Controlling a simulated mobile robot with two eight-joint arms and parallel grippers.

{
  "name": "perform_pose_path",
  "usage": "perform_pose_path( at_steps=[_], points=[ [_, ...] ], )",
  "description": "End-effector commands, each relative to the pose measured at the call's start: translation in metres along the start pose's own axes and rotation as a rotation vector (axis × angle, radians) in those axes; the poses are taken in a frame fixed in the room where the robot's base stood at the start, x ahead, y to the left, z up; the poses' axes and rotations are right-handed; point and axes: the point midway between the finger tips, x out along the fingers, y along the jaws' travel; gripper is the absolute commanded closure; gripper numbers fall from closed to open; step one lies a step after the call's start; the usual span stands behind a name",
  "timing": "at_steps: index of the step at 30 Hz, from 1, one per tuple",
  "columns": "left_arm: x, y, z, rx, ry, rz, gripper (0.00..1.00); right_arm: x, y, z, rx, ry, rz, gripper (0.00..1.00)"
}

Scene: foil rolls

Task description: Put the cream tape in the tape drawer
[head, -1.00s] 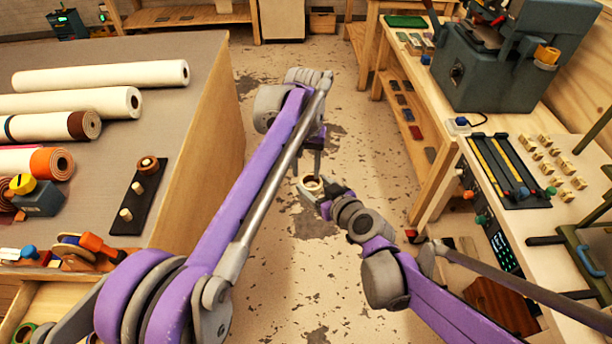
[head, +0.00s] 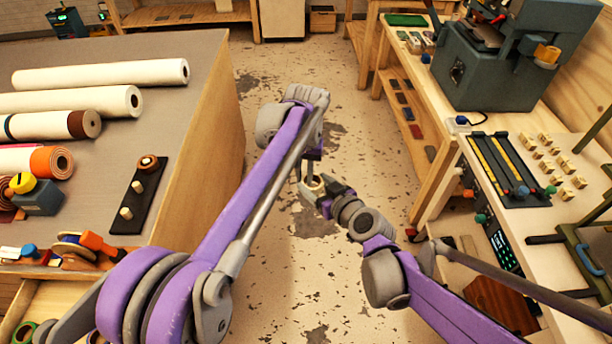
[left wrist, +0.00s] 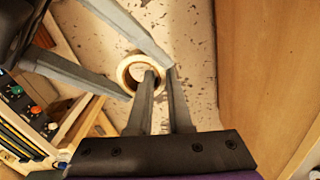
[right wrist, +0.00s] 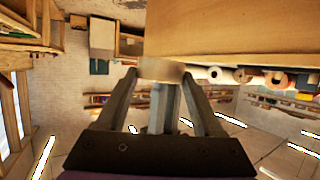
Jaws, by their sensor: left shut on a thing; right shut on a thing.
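The cream tape (head: 315,183), a ring-shaped roll, is held in the air over the floor between my two arms. My left gripper (left wrist: 161,72) is shut on its wall, one finger inside the ring and one outside; the tape also shows in the left wrist view (left wrist: 125,72). My right gripper (right wrist: 161,77) is shut on the tape across its outside, a finger on each side; the tape also shows in the right wrist view (right wrist: 162,69). An open wooden drawer (head: 52,295) at the lower left holds tape rolls, partly cut off by the frame and hidden by my arm.
The grey-topped workbench (head: 200,75) on the left carries large rolls, a black peg stand (head: 138,197) and a tape dispenser (head: 38,197). A wooden bench (head: 450,125) with a heavy machine (head: 480,65) stands on the right. Floor between them is free.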

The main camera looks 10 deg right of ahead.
Motion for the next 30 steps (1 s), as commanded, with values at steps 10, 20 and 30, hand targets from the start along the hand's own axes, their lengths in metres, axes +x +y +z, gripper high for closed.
perform_pose_path(
  at_steps=[10, 20, 30],
  points=[
    [-0.001, 0.007, 0.001, 0.006, -0.001, 0.011, 1.0, 0.001, -0.004, 0.0, 0.001, -0.003, -0.012, 0.0],
    [-0.001, 0.005, 0.001, 0.004, 0.0, 0.009, 1.0, -0.013, -0.003, 0.0, 0.003, -0.002, -0.009, 0.0],
    [-0.001, 0.004, 0.001, 0.004, -0.001, 0.007, 1.0, -0.07, -0.002, 0.0, 0.002, -0.003, -0.007, 0.0]
  ],
)
